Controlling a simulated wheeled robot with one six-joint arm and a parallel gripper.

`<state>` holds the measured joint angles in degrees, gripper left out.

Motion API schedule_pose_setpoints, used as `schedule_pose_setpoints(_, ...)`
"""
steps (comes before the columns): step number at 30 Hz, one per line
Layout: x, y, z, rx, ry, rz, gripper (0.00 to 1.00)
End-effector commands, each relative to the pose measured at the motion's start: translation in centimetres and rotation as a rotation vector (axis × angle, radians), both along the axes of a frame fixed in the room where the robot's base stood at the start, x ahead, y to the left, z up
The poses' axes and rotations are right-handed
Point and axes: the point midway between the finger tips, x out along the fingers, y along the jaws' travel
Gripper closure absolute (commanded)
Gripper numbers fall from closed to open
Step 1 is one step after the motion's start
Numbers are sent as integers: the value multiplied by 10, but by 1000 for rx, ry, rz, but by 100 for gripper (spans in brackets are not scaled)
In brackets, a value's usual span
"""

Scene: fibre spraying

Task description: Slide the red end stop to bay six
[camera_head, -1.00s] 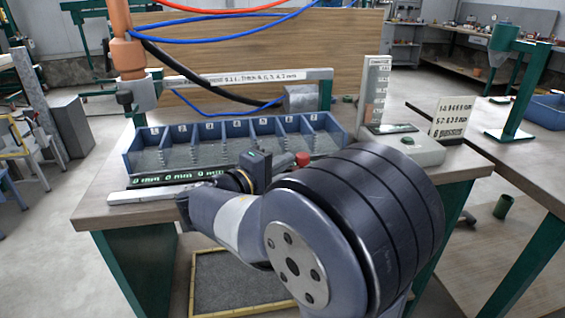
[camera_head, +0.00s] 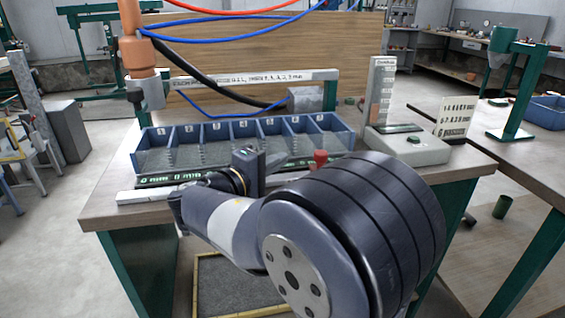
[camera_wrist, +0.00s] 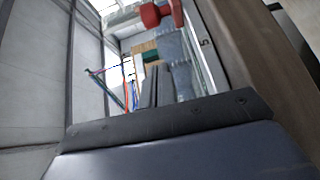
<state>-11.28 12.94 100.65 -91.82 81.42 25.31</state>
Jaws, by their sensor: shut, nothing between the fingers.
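The red end stop (camera_head: 320,158) shows as a small red knob in front of the right part of the blue bay tray (camera_head: 345,146). My arm hides its lower part in the head view. In the wrist view the red end stop (camera_wrist: 162,13) is at the top, beside a pale rail (camera_wrist: 212,62) marked 5. My gripper (camera_wrist: 150,78) points up the wrist view, its dark fingers closed and empty, apart from the red stop. In the head view my wrist is in front of the tray, left of the stop, and the fingertips are hidden.
A dark strip with green numbers (camera_head: 165,178) and a pale bar (camera_head: 150,196) lie along the bench front. A grey box (camera_head: 408,148) with an upright scale stands right of the tray. An orange nozzle post (camera_head: 137,55) and hoses hang at the back left.

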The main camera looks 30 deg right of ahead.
Motion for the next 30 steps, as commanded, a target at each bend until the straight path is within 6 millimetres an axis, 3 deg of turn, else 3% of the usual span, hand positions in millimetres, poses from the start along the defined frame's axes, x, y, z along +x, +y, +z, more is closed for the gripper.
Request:
schedule_pose_setpoints(15,-27,74,4,0,0,3,100)
schedule_pose_setpoints(30,-31,84,3,0,-1,-1,100)
